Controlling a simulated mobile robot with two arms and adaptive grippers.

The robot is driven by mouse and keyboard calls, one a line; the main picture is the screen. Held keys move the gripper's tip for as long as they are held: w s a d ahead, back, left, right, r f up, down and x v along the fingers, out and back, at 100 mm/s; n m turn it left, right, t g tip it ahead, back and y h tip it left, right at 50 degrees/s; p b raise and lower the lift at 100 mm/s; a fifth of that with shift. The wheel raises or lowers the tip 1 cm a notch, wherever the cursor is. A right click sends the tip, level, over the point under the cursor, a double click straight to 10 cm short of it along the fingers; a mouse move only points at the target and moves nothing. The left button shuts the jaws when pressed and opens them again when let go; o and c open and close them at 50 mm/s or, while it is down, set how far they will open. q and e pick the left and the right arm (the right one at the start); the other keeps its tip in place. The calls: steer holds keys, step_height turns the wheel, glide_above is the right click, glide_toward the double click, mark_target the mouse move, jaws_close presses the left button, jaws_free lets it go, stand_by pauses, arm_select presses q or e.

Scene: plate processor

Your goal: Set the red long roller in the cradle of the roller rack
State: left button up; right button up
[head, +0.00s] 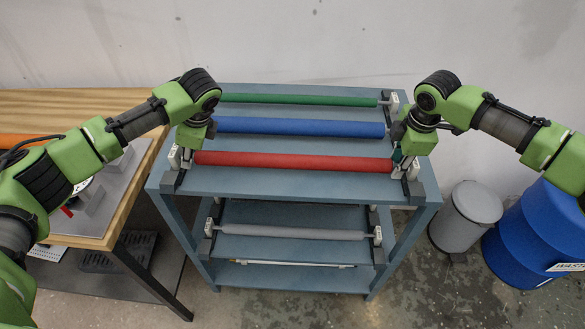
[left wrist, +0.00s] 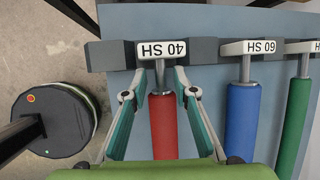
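The red long roller (head: 295,162) lies level across the front of the roller rack's (head: 290,190) top shelf. In the head view my left gripper (head: 186,152) is at the roller's left end. My right gripper (head: 400,162) is at its right end; its fingers are partly hidden, and its grip cannot be made out.
A blue roller (head: 300,127) and a green roller (head: 298,99) lie behind the red one. A grey roller (head: 290,231) lies on the lower level. A wooden table (head: 60,105) stands left; a grey bin (head: 465,215) and blue barrel (head: 530,238) stand right.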

steer(key=shift+r, duration=0.1)
arm_select(q)
steer(key=v, duration=1.1)
steer(key=shift+d+r, duration=0.15)
steer(key=shift+r, duration=0.2)
arm_select(e)
step_height(320, 180, up, 12)
steer(key=s, duration=0.2)
steer(key=shift+s+f, duration=0.15)
steer(key=shift+f, duration=0.05)
